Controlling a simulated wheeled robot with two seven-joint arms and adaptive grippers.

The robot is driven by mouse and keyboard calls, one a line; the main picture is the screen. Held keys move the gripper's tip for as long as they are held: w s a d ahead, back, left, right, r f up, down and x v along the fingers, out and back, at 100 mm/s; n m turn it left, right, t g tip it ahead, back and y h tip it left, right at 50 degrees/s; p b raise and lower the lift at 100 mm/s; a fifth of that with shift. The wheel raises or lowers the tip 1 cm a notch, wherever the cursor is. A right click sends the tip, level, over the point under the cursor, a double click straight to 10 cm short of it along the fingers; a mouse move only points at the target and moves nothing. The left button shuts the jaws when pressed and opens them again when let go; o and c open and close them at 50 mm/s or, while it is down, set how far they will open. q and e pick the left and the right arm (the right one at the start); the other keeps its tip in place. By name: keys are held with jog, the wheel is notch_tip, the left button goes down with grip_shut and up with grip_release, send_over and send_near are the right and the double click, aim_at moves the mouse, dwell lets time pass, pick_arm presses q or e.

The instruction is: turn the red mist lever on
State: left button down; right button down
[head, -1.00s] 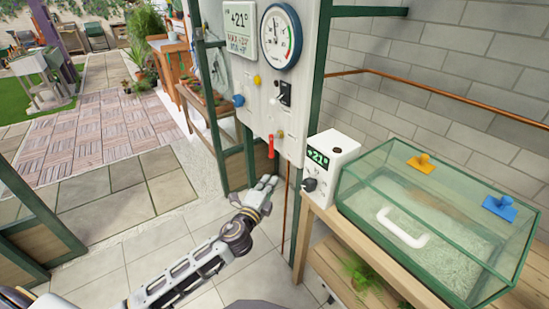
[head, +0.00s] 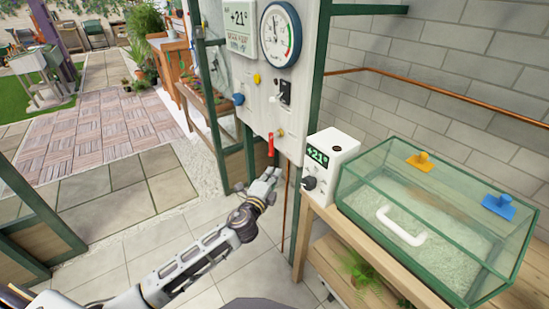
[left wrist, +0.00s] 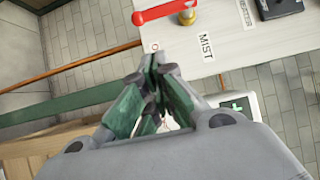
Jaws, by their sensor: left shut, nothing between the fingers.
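The red mist lever (head: 271,146) hangs downward beside its brass valve (head: 280,133) at the lower edge of the white panel. In the left wrist view the lever (left wrist: 163,11) lies at the top, with a "MIST" label (left wrist: 206,46) near the valve. My left gripper (head: 275,173) is just below the lever in the head view, fingers pointing up toward it. In the left wrist view the fingers (left wrist: 155,85) are closed together and empty, with a visible gap to the lever. My right gripper is not in view.
The white panel (head: 258,110) also bears a dial gauge (head: 281,35), a blue knob (head: 238,99), a yellow knob (head: 256,79) and a black switch (head: 285,92). A white controller box (head: 332,160) and a glass case (head: 435,215) stand on a wooden bench at the right.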

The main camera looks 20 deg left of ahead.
pick_arm(q)
jog(key=w+a, duration=0.2)
jog(key=w, duration=0.7)
jog(key=shift+w, duration=0.25)
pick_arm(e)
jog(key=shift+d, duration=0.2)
pick_arm(q)
jog(key=shift+a, duration=0.1)
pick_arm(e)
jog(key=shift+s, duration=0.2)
pick_arm(q)
jog(key=shift+w+a+f+b, duration=0.1)
jog(key=shift+b, duration=0.45)
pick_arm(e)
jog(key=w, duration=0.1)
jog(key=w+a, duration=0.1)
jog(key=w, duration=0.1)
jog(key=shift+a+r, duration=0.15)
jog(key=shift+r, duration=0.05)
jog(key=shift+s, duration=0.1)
